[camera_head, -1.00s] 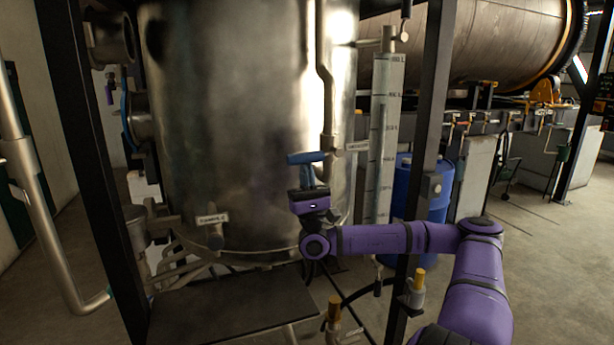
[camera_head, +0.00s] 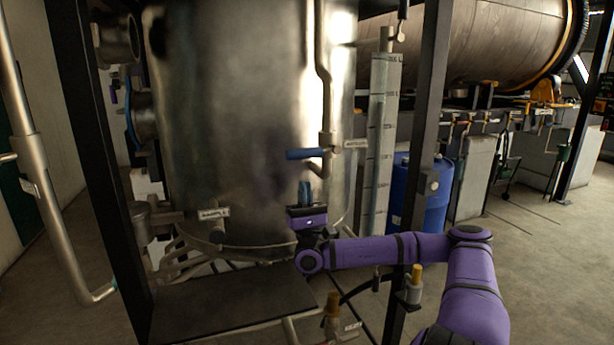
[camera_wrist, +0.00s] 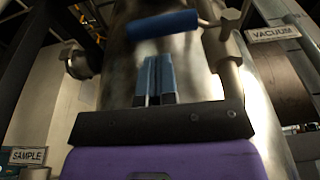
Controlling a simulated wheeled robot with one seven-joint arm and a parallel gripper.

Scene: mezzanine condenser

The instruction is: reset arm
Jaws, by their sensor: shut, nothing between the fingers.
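My gripper (camera_head: 305,188) is in front of the lower part of the large steel vessel (camera_head: 235,110), with its blue fingers pointing up. In the wrist view the two blue fingers (camera_wrist: 155,75) are together with nothing between them. A blue valve handle (camera_head: 304,154) on the vacuum pipe sits just above the fingertips in the head view. The handle also shows in the wrist view (camera_wrist: 162,24), lying crosswise beyond the fingers, with a visible gap. My purple arm reaches in from the lower right.
A dark frame post (camera_head: 422,150) stands close to my arm, beside a sight-glass scale (camera_head: 381,150) and a blue drum (camera_head: 430,195). A "SAMPLE" valve (camera_head: 215,222) is left of my gripper. A dark platform (camera_head: 235,302) lies below. Orange-topped valves (camera_head: 333,303) stand at the lower front.

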